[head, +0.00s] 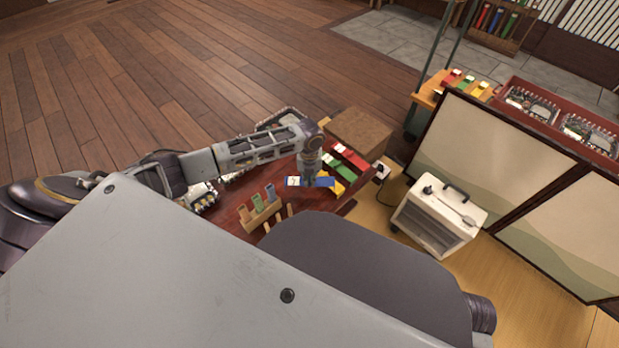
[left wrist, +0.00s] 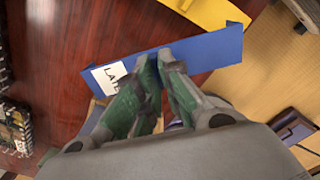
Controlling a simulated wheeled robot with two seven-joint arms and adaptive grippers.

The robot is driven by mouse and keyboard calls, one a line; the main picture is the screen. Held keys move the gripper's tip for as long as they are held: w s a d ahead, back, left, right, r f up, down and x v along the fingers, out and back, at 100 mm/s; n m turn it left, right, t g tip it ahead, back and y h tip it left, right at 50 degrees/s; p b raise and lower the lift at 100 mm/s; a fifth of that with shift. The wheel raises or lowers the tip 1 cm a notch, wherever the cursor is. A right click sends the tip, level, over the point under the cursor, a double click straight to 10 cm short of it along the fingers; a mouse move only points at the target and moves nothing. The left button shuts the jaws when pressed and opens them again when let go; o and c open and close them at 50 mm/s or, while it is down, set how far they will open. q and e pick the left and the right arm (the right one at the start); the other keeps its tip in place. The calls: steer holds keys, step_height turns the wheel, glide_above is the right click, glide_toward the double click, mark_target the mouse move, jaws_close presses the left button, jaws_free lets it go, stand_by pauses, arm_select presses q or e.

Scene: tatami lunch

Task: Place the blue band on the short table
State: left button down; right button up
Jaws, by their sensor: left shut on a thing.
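The blue band (left wrist: 212,50) is a flat blue strip with a white label that has dark letters. In the head view the blue band (head: 322,181) shows just below my left gripper (head: 306,178), over the dark red table (head: 230,207). In the left wrist view my left gripper (left wrist: 158,62) is shut on the band near its middle, and the fingers hide part of it. I cannot tell whether the band touches the table top (left wrist: 80,40). My right gripper is not in view.
Red, green and yellow bands (head: 345,164) lie right of the gripper. A wooden rack (head: 262,212) with coloured pieces stands on the table's near side. A cardboard box (head: 358,134) is behind. A white case (head: 437,218) and folding screen (head: 490,160) stand to the right.

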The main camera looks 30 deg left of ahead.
arm_select(q)
steer(key=shift+f, duration=0.55)
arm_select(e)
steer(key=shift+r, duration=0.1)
arm_select(q)
steer(key=c, duration=1.6)
jaws_free()
steer(key=shift+o, duration=0.2)
steer(key=shift+r, duration=0.2)
steer(key=shift+r, duration=0.6)
step_height(320, 180, up, 6)
steer(key=shift+f+p, duration=0.1)
steer(key=shift+p, duration=1)
step_height(320, 180, up, 6)
steer(key=shift+f+p, duration=0.1)
steer(key=shift+p, duration=0.8)
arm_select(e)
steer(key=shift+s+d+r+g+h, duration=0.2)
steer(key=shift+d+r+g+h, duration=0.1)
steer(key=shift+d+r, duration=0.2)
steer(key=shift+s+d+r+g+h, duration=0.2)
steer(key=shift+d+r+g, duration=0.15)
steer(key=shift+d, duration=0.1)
